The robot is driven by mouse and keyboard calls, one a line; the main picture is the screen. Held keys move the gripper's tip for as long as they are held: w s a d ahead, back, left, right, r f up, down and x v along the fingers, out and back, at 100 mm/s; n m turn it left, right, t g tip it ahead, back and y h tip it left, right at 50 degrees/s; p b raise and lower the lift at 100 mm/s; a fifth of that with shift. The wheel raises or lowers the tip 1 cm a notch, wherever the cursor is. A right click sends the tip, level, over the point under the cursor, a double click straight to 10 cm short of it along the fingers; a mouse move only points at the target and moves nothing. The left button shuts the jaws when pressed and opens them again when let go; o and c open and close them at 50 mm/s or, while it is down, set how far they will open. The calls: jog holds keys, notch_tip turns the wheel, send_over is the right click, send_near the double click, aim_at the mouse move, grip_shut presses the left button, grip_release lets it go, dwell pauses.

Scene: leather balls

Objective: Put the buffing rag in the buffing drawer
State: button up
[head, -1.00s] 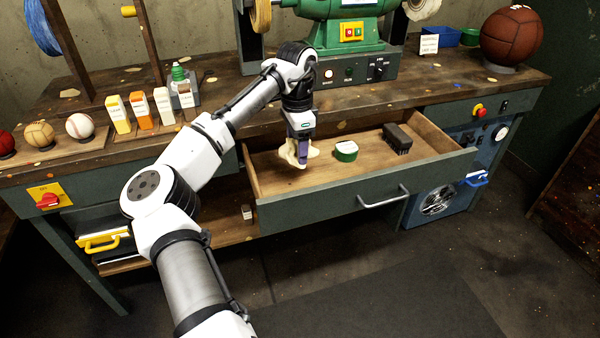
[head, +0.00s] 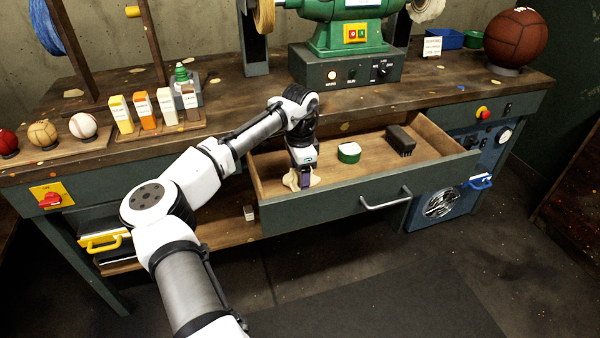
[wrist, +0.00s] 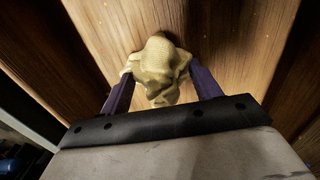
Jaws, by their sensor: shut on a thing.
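The buffing rag (head: 291,181) is a cream, crumpled cloth low inside the open drawer (head: 330,213), at its left end. My gripper (head: 304,180) is shut on the rag, pointing down into the drawer. In the wrist view the bunched rag (wrist: 160,68) sits between the two purple fingers of my gripper (wrist: 163,88), above the wooden drawer floor (wrist: 235,50). I cannot tell whether the rag touches the floor. The drawer has a dark green front and a grey handle (head: 386,199).
A green tin with a white lid (head: 349,152) and a dark brush (head: 400,140) lie in the drawer, right of my gripper. The workbench (head: 235,100) above carries a green buffing machine (head: 345,38), bottles and balls. The drawer's right front is clear.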

jog(key=o, duration=1)
notch_tip(320, 180, up, 12)
jog(key=shift+p, duration=0.3)
jog(key=shift+r, duration=0.1)
